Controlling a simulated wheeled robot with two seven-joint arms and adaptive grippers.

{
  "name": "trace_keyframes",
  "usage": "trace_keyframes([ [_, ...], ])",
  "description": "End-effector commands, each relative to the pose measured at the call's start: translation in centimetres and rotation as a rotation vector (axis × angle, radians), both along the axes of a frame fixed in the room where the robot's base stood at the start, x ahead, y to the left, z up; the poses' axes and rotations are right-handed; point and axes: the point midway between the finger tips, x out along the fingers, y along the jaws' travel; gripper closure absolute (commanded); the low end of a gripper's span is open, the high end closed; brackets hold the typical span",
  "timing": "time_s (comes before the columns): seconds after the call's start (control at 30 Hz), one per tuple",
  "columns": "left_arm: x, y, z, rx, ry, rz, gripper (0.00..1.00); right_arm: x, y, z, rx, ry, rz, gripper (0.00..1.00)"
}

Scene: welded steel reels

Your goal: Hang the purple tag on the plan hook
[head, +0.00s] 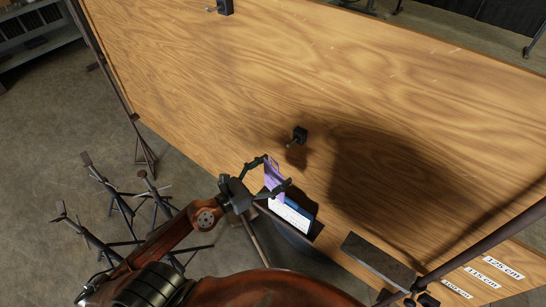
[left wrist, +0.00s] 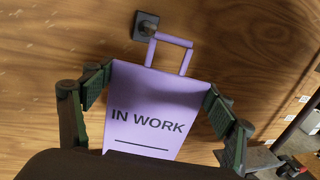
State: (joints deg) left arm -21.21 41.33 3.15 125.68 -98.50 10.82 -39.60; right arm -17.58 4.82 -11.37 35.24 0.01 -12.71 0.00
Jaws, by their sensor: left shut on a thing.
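My left gripper (head: 267,174) is shut on the purple tag (head: 273,181), with its fingers at the tag's two side edges. In the left wrist view the tag (left wrist: 155,110) reads "IN WORK" and has a square loop handle (left wrist: 172,42) at its top. A small dark hook (head: 299,136) sticks out of the wooden board, up and right of the tag in the head view. In the left wrist view this hook (left wrist: 146,26) is just beyond the loop's upper left corner; the loop does not appear to be around it. My right gripper is not in view.
The wooden board (head: 400,90) fills much of the head view. Another dark hook (head: 224,6) is at its top. Below the tag is a tray with a white and blue card (head: 291,213). A dark ledge (head: 378,262) and height labels (head: 482,278) are lower right. Metal stands (head: 118,203) are left.

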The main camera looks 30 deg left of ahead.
Motion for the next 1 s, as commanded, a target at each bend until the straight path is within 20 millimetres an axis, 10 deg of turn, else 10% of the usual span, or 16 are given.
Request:
trace_keyframes([
  [0.2, 0.6, 0.4, 1.8, 0.003, 0.004, -0.02, 0.43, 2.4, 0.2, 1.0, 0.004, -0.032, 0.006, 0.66],
  [1.0, 4.8, -0.2, 1.3, 0.002, 0.003, -0.019, 0.43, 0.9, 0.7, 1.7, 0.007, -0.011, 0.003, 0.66],
])
